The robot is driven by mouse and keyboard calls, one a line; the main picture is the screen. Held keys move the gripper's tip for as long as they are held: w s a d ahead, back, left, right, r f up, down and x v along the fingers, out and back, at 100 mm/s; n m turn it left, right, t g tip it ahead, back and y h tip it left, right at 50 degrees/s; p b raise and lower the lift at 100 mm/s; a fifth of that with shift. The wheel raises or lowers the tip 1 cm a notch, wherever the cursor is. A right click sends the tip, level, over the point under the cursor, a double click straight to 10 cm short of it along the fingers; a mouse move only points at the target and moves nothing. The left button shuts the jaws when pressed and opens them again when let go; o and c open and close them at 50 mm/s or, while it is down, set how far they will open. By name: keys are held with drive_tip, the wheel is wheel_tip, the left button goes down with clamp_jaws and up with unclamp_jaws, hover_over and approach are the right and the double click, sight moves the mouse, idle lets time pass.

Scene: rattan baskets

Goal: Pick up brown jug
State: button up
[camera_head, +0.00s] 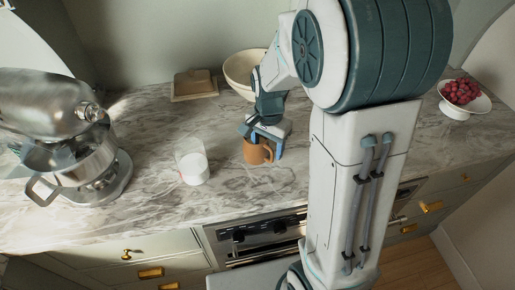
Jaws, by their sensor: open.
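The brown jug (257,153) stands upright on the marble counter, near its front edge and above the oven. It is small and orange-brown, with a handle on its right side. My gripper (262,141) is directly above and around the top of the jug. One blue finger shows at the left of the rim and one at the right, near the handle. The fingers are open. Whether either finger touches the jug cannot be told. The gripper hides part of the jug's rim.
A glass of white liquid (192,162) stands left of the jug. A cream bowl (240,75) and a butter dish (194,86) are behind. A metal stand mixer (66,140) is at far left, and a white bowl of red berries (464,98) at far right.

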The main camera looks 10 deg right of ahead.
sight(268, 160)
drive_tip(key=shift+s+d+f+p, duration=0.1)
drive_tip(key=shift+f+p, duration=0.2)
drive_tip(key=shift+f, duration=1.05)
drive_tip(key=shift+d+f+p, duration=0.1)
drive_tip(key=shift+f+p, duration=0.15)
drive_tip(key=shift+f, duration=1.1)
clamp_jaws()
